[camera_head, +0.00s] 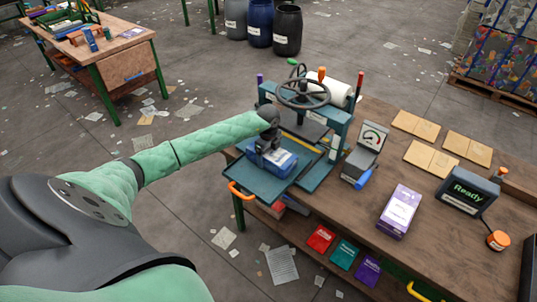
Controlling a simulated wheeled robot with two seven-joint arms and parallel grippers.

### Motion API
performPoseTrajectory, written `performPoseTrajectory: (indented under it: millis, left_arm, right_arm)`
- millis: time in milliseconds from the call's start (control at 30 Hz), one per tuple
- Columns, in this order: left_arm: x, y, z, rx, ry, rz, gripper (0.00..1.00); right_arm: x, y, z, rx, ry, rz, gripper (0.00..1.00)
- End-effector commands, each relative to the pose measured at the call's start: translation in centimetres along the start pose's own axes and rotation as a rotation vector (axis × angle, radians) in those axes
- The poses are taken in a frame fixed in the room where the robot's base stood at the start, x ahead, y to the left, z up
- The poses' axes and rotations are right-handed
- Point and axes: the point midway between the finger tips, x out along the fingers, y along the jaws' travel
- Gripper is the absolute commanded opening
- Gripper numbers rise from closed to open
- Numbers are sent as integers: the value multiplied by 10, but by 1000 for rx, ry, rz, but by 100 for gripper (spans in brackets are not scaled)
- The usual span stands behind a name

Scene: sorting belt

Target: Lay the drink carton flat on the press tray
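A blue carton (283,163) lies on the teal press tray (249,181), which is pulled out at the front of the press with its orange handle at the near left. My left gripper (266,156) reaches down from the left onto the carton. Its fingers are at the carton's top and left part and hide some of it. The view is too small to tell if they grip it. A purple and white box (400,211) stands on the table to the right. My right gripper is not in view.
The press (313,112) with its handwheel stands behind the tray. A gauge box (364,156) is right of it. Cardboard sheets (432,160), a "Ready" display (468,191) and an orange button (498,240) lie farther right. The tabletop's near middle is clear.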

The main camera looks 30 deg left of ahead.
Motion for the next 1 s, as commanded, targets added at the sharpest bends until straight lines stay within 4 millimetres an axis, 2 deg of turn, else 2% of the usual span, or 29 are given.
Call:
performPoseTrajectory:
  millis: [467, 1000]
  left_arm:
    - [2, 0, 0, 0, 0, 0, 62]
    - [7, 0, 0, 0, 0, 0, 62]
  right_arm:
    - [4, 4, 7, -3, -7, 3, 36]
    - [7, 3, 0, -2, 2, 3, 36]
